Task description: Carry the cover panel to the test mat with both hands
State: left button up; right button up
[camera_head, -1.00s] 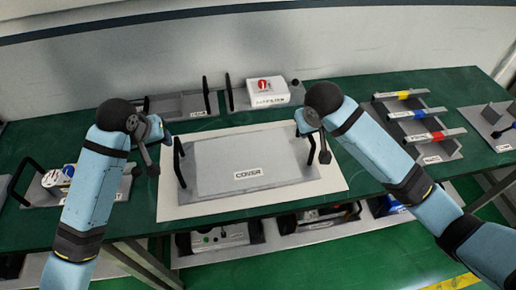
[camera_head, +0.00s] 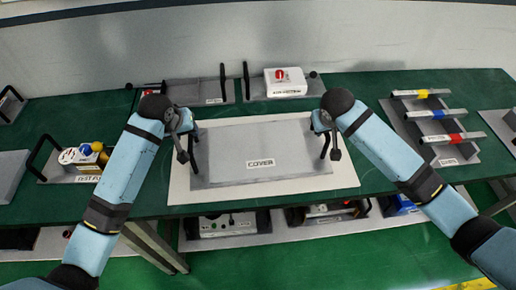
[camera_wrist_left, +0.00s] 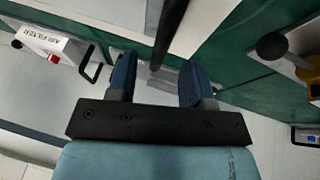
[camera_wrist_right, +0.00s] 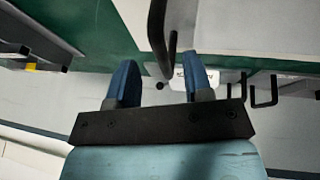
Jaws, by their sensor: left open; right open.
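The cover panel (camera_head: 255,145) is a grey plate marked COVER with a dark upright handle at each end. It lies flat on a pale, off-white mat (camera_head: 182,188) in the head view. My left gripper (camera_head: 186,128) is open at the left handle (camera_head: 193,157); in the left wrist view a dark bar (camera_wrist_left: 167,35) runs between its spread fingers (camera_wrist_left: 157,75). My right gripper (camera_head: 319,125) is open at the right handle (camera_head: 325,146); in the right wrist view a dark bar (camera_wrist_right: 158,30) stands between its spread fingers (camera_wrist_right: 160,80). Contact with the handles cannot be told.
Behind the panel are an empty grey tray (camera_head: 195,92) and a tray with a white air filter box (camera_head: 285,82). A rack with coloured bars (camera_head: 435,115) stands right. A tray with small parts (camera_head: 85,158) stands left. A lower shelf holds units (camera_head: 225,223).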

pick_arm(q)
jog(key=x, duration=0.6)
pick_arm(e)
jog(key=x, duration=0.6)
pick_arm(q)
grip_shut()
pick_arm(e)
grip_shut()
pick_arm(q)
jog(key=shift+r, duration=0.1)
